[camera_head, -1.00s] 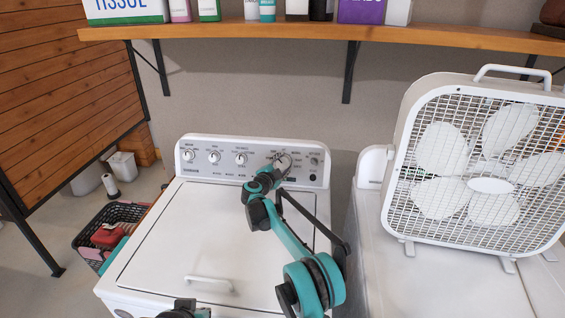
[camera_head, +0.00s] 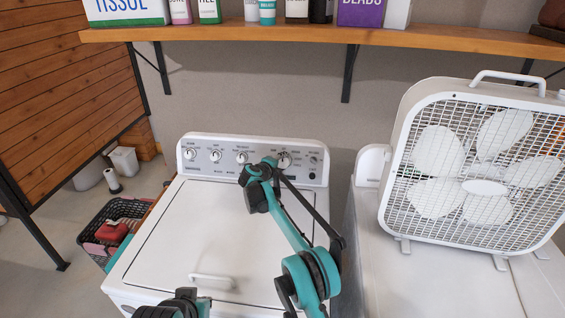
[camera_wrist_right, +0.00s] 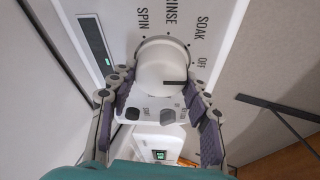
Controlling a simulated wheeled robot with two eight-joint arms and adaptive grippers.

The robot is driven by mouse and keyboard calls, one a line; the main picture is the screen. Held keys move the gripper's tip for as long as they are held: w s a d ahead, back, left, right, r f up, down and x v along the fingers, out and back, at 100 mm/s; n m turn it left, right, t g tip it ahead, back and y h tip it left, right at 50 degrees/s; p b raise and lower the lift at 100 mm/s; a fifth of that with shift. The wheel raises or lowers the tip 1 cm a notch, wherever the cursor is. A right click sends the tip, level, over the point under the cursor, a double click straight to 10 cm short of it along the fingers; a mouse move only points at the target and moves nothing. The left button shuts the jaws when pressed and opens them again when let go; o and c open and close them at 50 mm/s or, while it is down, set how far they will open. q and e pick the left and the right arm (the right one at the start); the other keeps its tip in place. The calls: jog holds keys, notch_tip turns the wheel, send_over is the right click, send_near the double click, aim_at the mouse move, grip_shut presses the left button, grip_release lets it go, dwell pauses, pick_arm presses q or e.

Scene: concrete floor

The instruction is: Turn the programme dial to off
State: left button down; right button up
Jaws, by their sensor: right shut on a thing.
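The programme dial (camera_wrist_right: 162,68) is a round white knob with a dark pointer mark, on the washer's back panel. In the right wrist view the mark points right, a little below the word OFF; I cannot tell if it lines up. SPIN, RINSE and SOAK are printed around the dial. My right gripper (camera_wrist_right: 160,100) has a finger on each side of the dial and is shut on it. In the head view the dial (camera_head: 284,160) shows just right of my right gripper (camera_head: 270,164). Part of my left arm shows at the bottom edge; its fingers are not visible.
The white washer (camera_head: 170,235) has its lid closed, with several other knobs on its panel. A box fan (camera_head: 480,170) stands on the white appliance at right. A wooden shelf (camera_head: 330,32) with bottles and boxes runs above. A dark basket (camera_head: 92,232) sits at left.

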jog(key=shift+m, duration=0.3)
jog(key=o, duration=1.2)
jog(key=shift+f, duration=0.1)
jog(key=shift+c, duration=0.2)
jog(key=v, duration=1.2)
